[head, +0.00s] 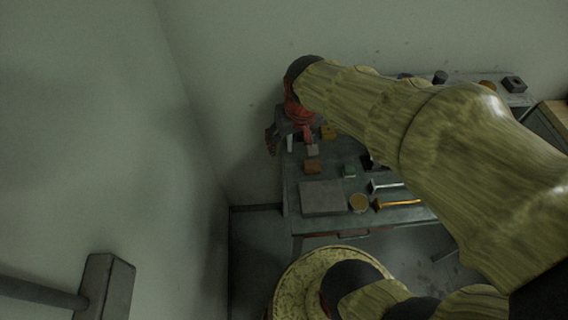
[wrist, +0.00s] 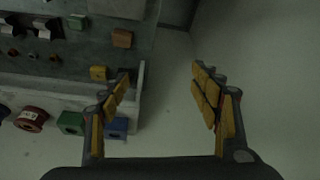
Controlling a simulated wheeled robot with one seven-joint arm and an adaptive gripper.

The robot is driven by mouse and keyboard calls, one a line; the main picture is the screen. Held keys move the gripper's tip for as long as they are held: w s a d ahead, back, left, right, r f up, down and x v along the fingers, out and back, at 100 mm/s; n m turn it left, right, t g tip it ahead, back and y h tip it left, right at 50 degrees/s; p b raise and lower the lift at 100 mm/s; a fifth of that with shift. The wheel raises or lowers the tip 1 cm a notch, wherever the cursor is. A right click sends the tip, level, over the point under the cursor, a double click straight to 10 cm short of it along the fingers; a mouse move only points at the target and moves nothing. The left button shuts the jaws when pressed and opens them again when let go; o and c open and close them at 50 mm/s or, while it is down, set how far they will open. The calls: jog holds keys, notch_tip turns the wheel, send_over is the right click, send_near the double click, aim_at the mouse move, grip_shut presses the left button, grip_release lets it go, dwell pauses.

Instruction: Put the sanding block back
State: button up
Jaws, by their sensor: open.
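A small brown block (head: 312,167), which may be the sanding block, lies near the left end of the grey bench (head: 300,220) in the head view. It also shows in the wrist view (wrist: 122,38) near the bench corner. A paler block (head: 312,151) lies just behind it; I cannot tell for certain which is the sanding block. My gripper (head: 281,146) is at the bench's left edge, apart from these blocks. In the wrist view my gripper (wrist: 161,94) has its yellow-padded fingers spread, with nothing between them. My arm hides part of the bench.
On the bench are a grey plate (head: 322,197), a green block (head: 348,171), a round tan piece (head: 359,203), a yellow tool (head: 400,203) and a yellow block (wrist: 98,72). Red (wrist: 30,119), green (wrist: 70,123) and blue (wrist: 116,127) items sit beyond the bench's raised edge.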

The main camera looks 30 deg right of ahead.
jog(key=s+a+r+n+t, duration=0.1)
jog(key=s+a+r+n, duration=0.1)
jog(key=s+a+r, duration=0.5)
jog(key=s+a, duration=0.1)
jog(key=s, duration=0.2)
jog(key=shift+a+t+y, duration=0.2)
jog(key=shift+t+y, duration=0.2)
